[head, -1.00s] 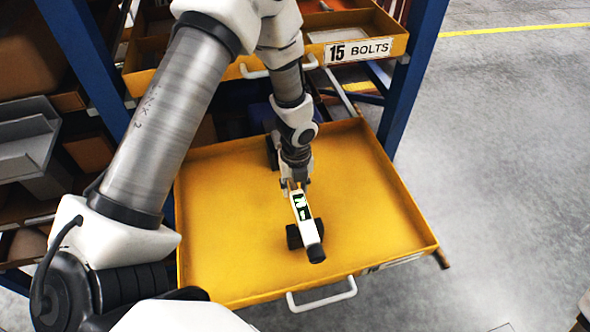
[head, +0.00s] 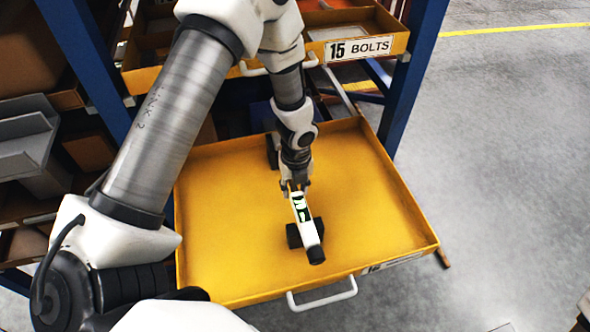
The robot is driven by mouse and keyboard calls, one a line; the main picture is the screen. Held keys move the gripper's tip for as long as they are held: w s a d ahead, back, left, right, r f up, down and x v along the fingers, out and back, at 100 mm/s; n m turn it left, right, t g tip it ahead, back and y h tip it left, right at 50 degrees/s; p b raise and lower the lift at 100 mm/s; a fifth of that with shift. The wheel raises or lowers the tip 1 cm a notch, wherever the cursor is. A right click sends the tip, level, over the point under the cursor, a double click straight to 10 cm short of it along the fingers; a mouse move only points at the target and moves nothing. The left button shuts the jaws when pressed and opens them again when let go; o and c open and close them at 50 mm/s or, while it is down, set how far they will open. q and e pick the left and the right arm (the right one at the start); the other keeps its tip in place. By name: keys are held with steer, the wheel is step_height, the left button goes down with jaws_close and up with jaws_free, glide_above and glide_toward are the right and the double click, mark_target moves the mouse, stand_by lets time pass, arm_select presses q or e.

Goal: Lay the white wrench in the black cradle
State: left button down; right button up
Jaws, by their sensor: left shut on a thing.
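The white wrench (head: 301,212), with a dark green and white label and a black near end, is in my left gripper (head: 295,187). The gripper is shut on it from above. The black cradle shows as two dark pieces in the yellow drawer: a near one (head: 293,236) and a far one (head: 271,155) partly behind my arm. The wrench's near part lies across the near piece in the picture. I cannot tell whether it touches it or hangs just above. The far part of the wrench is hidden by the gripper. My right gripper is not in view.
The yellow drawer (head: 220,220) is pulled out, with low walls and a white handle (head: 322,297) at its front. Above it is another drawer labelled 15 BOLTS (head: 360,48). Blue rack posts (head: 412,75) flank the drawers. Much of the open drawer's floor is clear.

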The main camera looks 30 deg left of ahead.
arm_select(q)
steer(key=shift+f+b, duration=0.45)
steer(key=shift+f, duration=0.45)
stand_by(0.4)
steer(key=c, duration=0.7)
jaws_free()
steer(key=shift+o, duration=0.2)
steer(key=shift+r, duration=0.1)
step_height(320, 180, up, 7)
steer(key=p, duration=0.8)
steer(key=shift+s+f, duration=0.1)
steer(key=shift+f, duration=0.1)
